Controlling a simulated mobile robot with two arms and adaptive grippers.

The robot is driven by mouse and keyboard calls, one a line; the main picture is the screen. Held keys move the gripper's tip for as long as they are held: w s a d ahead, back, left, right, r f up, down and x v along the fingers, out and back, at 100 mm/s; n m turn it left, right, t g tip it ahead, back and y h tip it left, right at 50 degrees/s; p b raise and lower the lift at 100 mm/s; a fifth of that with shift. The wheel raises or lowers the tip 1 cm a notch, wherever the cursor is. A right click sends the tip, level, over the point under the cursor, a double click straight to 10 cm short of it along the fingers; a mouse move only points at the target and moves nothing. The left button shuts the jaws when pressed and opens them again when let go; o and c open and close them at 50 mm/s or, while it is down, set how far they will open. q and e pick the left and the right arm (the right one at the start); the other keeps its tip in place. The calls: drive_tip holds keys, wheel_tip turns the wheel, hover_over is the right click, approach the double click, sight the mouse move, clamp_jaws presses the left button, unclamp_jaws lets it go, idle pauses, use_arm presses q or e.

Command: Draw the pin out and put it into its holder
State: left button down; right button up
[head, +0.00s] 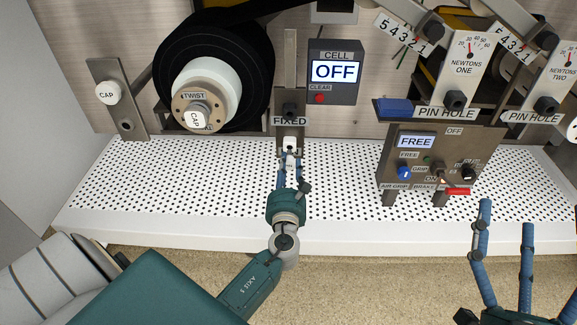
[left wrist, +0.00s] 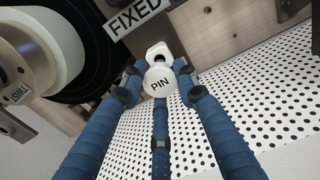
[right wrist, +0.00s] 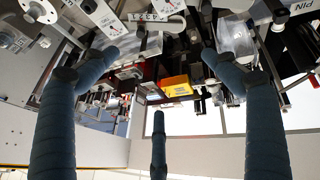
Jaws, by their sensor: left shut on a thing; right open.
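The white pin (left wrist: 160,80), labelled PIN on its round end, sits between my left gripper's blue fingers in the left wrist view. In the head view the pin (head: 290,145) is just below the FIXED label (head: 290,121) on an upright metal bar. My left gripper (head: 289,160) is shut on the pin. I cannot tell how far the pin reaches into the bar. Two black sockets labelled PIN HOLE, one (head: 455,100) and another (head: 546,104), are at the right. My right gripper (head: 507,215) is open and empty at the lower right. No part is labelled as the pin's holder.
A black roll (head: 245,75) with a white core stands left of the bar. A CELL box (head: 335,72) reads OFF. A control panel (head: 430,155) reading FREE stands at the right, with knobs and a red part. The white perforated shelf (head: 230,190) is mostly bare.

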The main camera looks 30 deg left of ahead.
sight(289, 154)
drive_tip(key=shift+w+f+h, duration=0.15)
drive_tip(key=shift+f+h, duration=0.15)
drive_tip(key=shift+f, duration=0.05)
idle(0.6)
drive_tip(key=shift+w+f+g, duration=0.2)
drive_tip(key=shift+f+g, duration=0.3)
drive_tip(key=shift+f, duration=0.15)
drive_tip(key=shift+w+f, duration=0.1)
drive_tip(key=shift+f, duration=0.05)
idle(0.3)
drive_tip(key=shift+w+f, duration=0.1)
drive_tip(key=shift+f, duration=0.2)
use_arm(q)
drive_tip(key=shift+x, duration=1.15)
use_arm(e)
drive_tip(key=shift+r, duration=0.2)
use_arm(q)
drive_tip(key=shift+x, duration=0.95)
use_arm(e)
drive_tip(key=shift+s+r, duration=0.2)
drive_tip(key=shift+r, duration=0.25)
